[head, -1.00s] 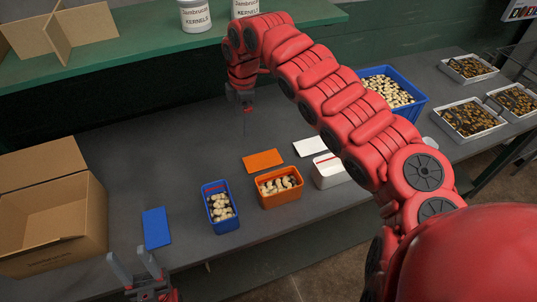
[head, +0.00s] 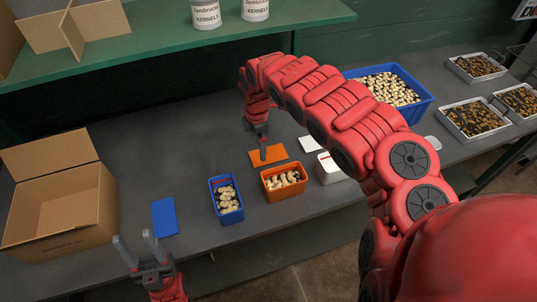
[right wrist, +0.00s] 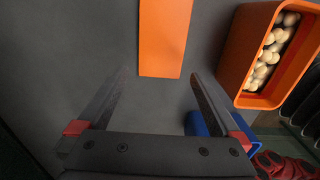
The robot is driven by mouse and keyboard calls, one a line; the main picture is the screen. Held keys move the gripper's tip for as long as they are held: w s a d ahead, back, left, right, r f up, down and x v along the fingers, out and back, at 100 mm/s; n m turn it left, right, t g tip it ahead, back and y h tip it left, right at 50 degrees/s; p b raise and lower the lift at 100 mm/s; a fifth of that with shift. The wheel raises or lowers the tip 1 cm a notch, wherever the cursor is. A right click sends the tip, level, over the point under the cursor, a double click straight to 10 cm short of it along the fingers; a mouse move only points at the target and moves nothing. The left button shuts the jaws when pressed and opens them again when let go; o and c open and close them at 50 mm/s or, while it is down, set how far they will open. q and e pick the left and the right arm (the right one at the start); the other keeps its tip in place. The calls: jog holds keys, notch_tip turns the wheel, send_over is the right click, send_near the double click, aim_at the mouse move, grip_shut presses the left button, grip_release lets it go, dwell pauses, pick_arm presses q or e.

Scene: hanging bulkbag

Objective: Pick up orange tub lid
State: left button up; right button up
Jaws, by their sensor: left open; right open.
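The orange tub lid (head: 278,154) lies flat on the grey table behind the orange tub (head: 270,184), which holds pale nuts. My right gripper (head: 263,157) is above the lid's left part in the head view and hides some of it. In the right wrist view the orange lid (right wrist: 165,38) lies ahead between the two open fingers (right wrist: 158,82), with nothing gripped. Whether the fingertips touch the table cannot be told. My left gripper (head: 139,245) is open and empty by the table's front edge.
A blue tub (head: 218,215) with nuts stands left of the orange tub, and a blue lid (head: 164,217) lies further left. A white tub (head: 326,174) and white lid (head: 310,145) are at the right. A cardboard box (head: 85,215) stands at far left.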

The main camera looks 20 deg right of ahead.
aim_at(268, 156)
notch_tip(268, 156, down, 4)
jog(key=shift+s+d+r+p, duration=0.1)
jog(key=shift+d+r+p, duration=0.05)
jog(key=shift+p, duration=0.7)
jog(key=shift+d+f, duration=0.15)
jog(key=shift+f, duration=0.65)
jog(key=c, duration=1.1)
jog(key=shift+r, duration=0.1)
